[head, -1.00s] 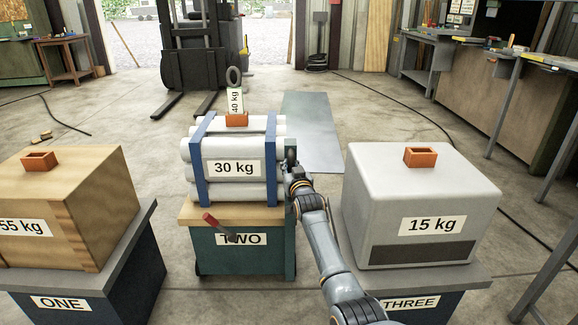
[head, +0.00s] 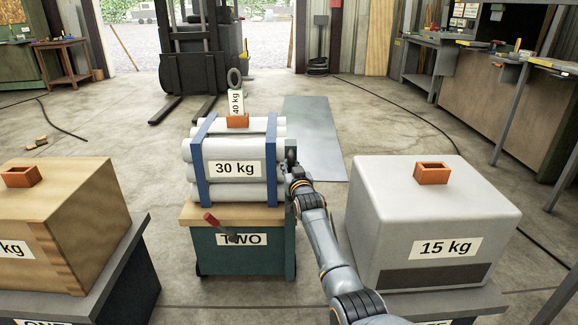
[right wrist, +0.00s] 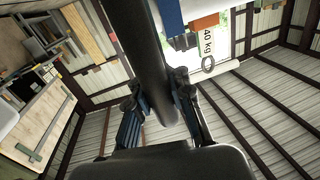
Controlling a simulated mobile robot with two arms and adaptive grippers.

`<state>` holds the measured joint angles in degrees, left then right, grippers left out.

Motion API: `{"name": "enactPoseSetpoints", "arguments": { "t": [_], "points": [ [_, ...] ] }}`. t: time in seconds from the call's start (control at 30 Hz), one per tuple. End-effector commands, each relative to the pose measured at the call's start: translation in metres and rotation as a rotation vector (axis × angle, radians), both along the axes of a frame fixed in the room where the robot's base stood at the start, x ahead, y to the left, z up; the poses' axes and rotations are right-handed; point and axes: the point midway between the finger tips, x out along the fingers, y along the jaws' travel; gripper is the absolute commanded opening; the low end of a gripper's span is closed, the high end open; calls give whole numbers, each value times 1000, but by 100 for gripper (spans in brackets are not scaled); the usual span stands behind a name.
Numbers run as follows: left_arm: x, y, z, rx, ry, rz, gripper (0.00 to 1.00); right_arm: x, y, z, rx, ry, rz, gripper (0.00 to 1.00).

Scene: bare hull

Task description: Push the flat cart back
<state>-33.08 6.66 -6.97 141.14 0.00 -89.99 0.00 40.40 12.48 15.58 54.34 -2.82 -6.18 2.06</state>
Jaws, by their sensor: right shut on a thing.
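The cart marked TWO (head: 262,260) is teal with a wood-coloured top and stands in the middle of the head view. It bears a stack of grey-white cylinders (head: 235,187) in blue straps, labelled 30 kg. My right gripper (head: 291,165) is at the right side of this load. In the right wrist view its fingers (right wrist: 157,95) are shut around a dark round bar (right wrist: 148,60). Where the bar joins the cart is hidden. My left gripper is not in view.
A wooden box (head: 75,205) on stand ONE is left, and a white 15 kg box (head: 430,215) on stand THREE is right, close to my arm. Behind stand a 40 kg tag (head: 236,103), a floor plate (head: 314,135) and a forklift (head: 195,55). Floor beyond the cart looks mostly clear.

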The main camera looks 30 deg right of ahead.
Motion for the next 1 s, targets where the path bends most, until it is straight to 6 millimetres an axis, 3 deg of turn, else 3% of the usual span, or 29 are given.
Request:
{"name": "enactPoseSetpoints", "arguments": {
  "t": [0.03,0.2,0.23,0.37,1.0],
  "points": [
    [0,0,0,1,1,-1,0,-3,-8,-5,-1,13,-11,0],
    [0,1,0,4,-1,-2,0,-3,-8,-5,-1,13,-11,0],
    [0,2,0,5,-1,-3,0,-3,-8,-5,-1,13,-11,19],
    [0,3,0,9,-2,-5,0,-3,-7,-5,0,12,-10,45],
    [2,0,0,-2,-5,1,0,-2,-1,-1,-1,1,-2,45]
  ]
}}
